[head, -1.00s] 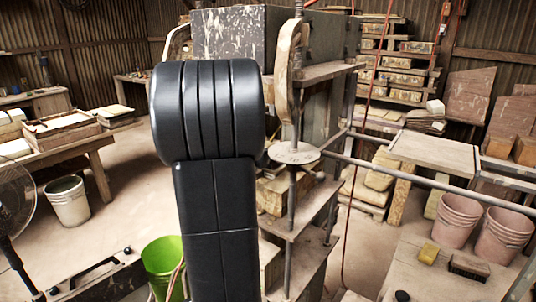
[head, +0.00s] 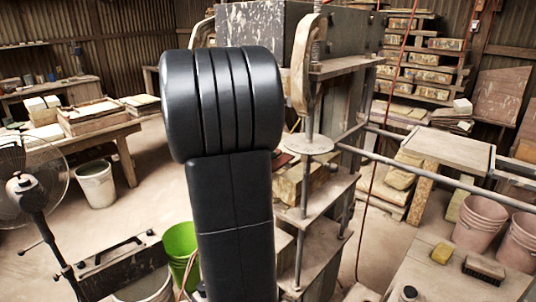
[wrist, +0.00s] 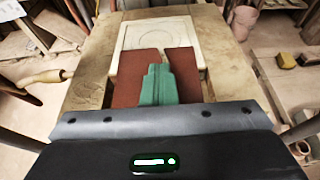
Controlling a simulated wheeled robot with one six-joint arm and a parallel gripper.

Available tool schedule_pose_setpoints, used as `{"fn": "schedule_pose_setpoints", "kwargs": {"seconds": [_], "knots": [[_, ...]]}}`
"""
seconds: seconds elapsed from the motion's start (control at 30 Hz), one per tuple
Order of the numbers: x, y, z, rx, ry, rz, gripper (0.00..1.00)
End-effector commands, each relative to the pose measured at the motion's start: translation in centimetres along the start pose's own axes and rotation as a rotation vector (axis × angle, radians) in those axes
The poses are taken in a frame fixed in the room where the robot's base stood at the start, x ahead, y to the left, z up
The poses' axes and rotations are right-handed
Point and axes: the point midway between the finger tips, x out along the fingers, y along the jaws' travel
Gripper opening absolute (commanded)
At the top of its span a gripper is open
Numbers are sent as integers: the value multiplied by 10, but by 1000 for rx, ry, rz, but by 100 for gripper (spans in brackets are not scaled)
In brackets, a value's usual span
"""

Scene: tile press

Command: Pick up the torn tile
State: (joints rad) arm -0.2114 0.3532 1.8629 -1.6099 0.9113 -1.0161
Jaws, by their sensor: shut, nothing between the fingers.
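In the wrist view a reddish-brown tile (wrist: 185,68) lies flat, with a ragged notch in its far edge; I take it to be the torn tile. It partly covers a cream square plate (wrist: 155,33) with a raised round pattern, on a wooden board (wrist: 88,75). My gripper (wrist: 157,70), with green fingers, is shut and empty over the middle of the tile and hides part of it. Whether the fingers touch the tile I cannot tell. In the head view my arm hides the gripper.
The press frame (head: 318,68) with its rods and shelves stands just right of my arm. A fan (head: 27,185) and a green bucket (head: 180,245) stand to the left.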

Motion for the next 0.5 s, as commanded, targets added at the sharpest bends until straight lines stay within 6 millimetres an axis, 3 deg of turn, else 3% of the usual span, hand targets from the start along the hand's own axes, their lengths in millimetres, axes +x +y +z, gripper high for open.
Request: {"fn": "schedule_pose_setpoints", "kwargs": {"seconds": [0.17,0.33,0.5], "knots": [[-3,-1,9,-3,8,-2,0],[-5,3,6,-5,13,-2,0],[-27,3,-1,-4,8,2,0]]}}
